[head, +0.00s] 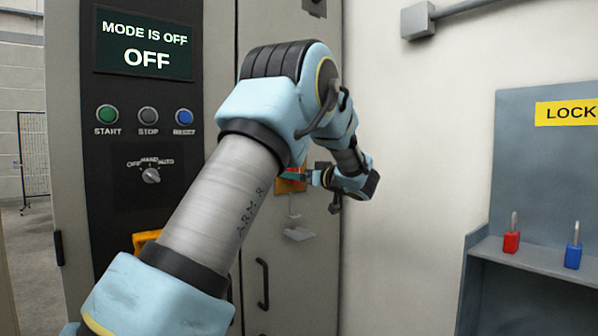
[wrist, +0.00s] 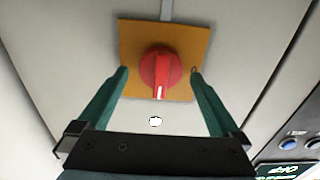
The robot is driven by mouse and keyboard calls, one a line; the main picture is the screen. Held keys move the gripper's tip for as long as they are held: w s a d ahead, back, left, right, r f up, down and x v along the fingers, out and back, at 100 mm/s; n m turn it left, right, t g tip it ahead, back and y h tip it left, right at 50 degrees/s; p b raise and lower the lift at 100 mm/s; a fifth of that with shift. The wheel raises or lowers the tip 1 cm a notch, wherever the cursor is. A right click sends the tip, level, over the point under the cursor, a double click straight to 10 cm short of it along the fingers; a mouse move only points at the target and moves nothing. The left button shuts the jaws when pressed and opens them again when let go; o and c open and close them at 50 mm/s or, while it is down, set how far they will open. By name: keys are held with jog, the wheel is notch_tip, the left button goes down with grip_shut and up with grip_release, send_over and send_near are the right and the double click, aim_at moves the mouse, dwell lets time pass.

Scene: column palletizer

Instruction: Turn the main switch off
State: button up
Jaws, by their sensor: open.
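The main switch is a red rotary knob (wrist: 160,72) on an orange-yellow plate (wrist: 198,45) on a grey cabinet door. A white mark on the knob points toward the bottom of the wrist picture. My gripper (wrist: 158,73) is open, with one green finger on each side of the knob and a gap showing on both sides. How deep the fingertips reach is hard to tell. In the head view my gripper (head: 296,176) is at the plate (head: 290,187), and the knob is hidden.
A dark panel left of my arm has a screen (head: 144,45) reading MODE IS OFF, buttons and a mode selector (head: 151,175). A door handle (head: 262,284) is below. A red padlock (head: 511,242) and blue padlock (head: 573,258) stand on a shelf at right.

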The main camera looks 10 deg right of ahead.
jog(key=shift+w+a, duration=0.1)
jog(key=shift+w, duration=0.1)
jog(key=c, duration=1.3)
